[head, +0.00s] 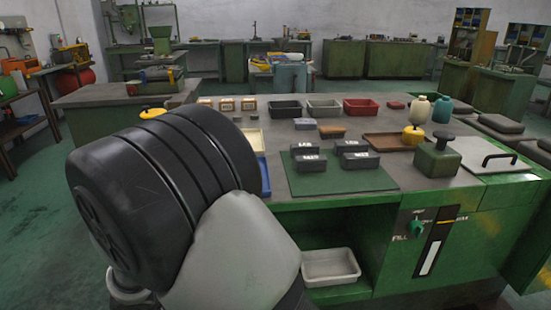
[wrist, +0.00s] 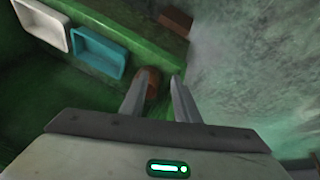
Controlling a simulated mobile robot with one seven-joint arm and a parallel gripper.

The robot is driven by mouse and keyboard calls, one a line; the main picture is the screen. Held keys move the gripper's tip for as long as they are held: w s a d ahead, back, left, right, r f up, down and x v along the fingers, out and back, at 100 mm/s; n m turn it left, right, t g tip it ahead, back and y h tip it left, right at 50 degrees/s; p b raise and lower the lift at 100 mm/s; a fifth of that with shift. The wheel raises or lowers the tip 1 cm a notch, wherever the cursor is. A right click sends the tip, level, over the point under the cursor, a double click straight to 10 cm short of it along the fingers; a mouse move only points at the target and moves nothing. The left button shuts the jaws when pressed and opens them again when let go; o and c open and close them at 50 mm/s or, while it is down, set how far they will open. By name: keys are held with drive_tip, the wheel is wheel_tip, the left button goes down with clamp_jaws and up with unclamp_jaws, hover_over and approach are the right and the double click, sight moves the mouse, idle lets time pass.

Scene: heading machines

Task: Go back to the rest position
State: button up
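My gripper (wrist: 158,84) shows in the wrist view with its two fingers apart and nothing clasped between them. A small reddish-brown round thing (wrist: 152,83) lies beyond the fingertips, close to the left finger in the picture; I cannot tell whether they touch. The fingers point down towards a green shelf or ledge (wrist: 150,55) near the floor. In the head view my dark arm fills the left foreground, and my gripper is hidden.
The wrist view shows a white tray (wrist: 46,24), a teal tray (wrist: 98,54) and a brown block (wrist: 175,20). In the head view a green workbench (head: 440,215) carries bins, grey blocks and bottles. A white tray (head: 330,267) sits on its lower shelf. Floor (head: 35,220) is free at left.

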drive_tip(key=w+d+r+m, duration=0.3)
drive_tip(key=d+r+m, duration=0.1)
drive_tip(key=d+r, duration=1.65)
drive_tip(key=s+d+r+m, duration=0.1)
drive_tip(key=s+d+r, duration=0.3)
drive_tip(key=s+d, duration=0.35)
drive_tip(key=s+d+r, duration=0.4)
drive_tip(key=s+d, duration=0.3)
drive_tip(key=d, duration=0.2)
wheel_tip(320, 180, up, 24)
drive_tip(key=p, duration=2.4)
drive_tip(key=shift+s+a+y, duration=0.15)
drive_tip(key=shift+a+y, duration=0.1)
drive_tip(key=shift+y, duration=0.05)
drive_tip(key=shift+a, duration=0.1)
